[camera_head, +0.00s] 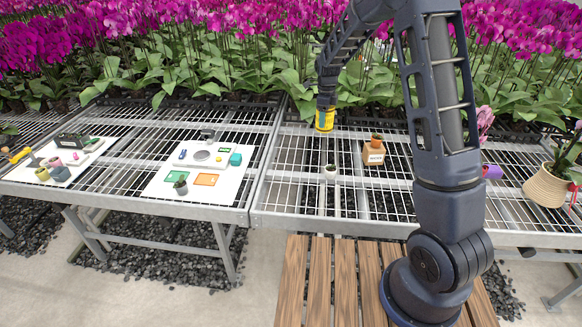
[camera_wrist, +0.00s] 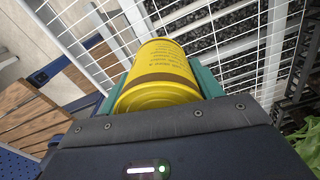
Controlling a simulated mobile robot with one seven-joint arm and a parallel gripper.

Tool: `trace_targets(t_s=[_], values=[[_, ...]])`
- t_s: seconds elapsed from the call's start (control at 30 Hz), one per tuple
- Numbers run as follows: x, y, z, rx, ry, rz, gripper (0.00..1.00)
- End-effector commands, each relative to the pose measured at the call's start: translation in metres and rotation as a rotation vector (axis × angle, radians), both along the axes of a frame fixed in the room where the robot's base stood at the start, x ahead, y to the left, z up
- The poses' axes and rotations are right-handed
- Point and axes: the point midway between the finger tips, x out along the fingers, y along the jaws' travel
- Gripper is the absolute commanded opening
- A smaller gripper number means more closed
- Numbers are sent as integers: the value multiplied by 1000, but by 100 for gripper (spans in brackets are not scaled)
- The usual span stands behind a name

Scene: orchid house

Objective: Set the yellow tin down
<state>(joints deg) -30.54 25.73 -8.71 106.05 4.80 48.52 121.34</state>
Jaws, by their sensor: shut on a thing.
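The yellow tin (camera_head: 324,121) is a short cylinder with a dark band, hanging under my gripper (camera_head: 325,106) above the wire bench. In the wrist view the yellow tin (camera_wrist: 163,72) sits between the two green fingers of my gripper (camera_wrist: 160,85), which are shut on its sides. Small print shows on its side. Wire mesh with dark gravel below shows past the tin. The head view does not make the gap between the tin and the mesh clear.
The wire bench (camera_head: 300,198) bears a small white pot (camera_head: 330,172), a labelled wooden box with a plant (camera_head: 373,153), a purple pot (camera_head: 492,171) and a woven basket (camera_head: 545,187). White boards (camera_head: 150,188) with small items lie left. Bare mesh lies around the white pot. Orchids stand behind.

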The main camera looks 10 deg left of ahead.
Motion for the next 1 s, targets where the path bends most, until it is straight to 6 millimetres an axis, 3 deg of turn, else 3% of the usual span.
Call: trace_targets(t_s=[0.03,0.2,0.4,0.57,1.0], values=[[2,24,-1,0,0,15,32],[4,86,-3,1,1,35,32],[2,128,-5,3,0,48,32],[1,137,-14,2,3,48,32],[0,136,-105,1,5,48,32]])
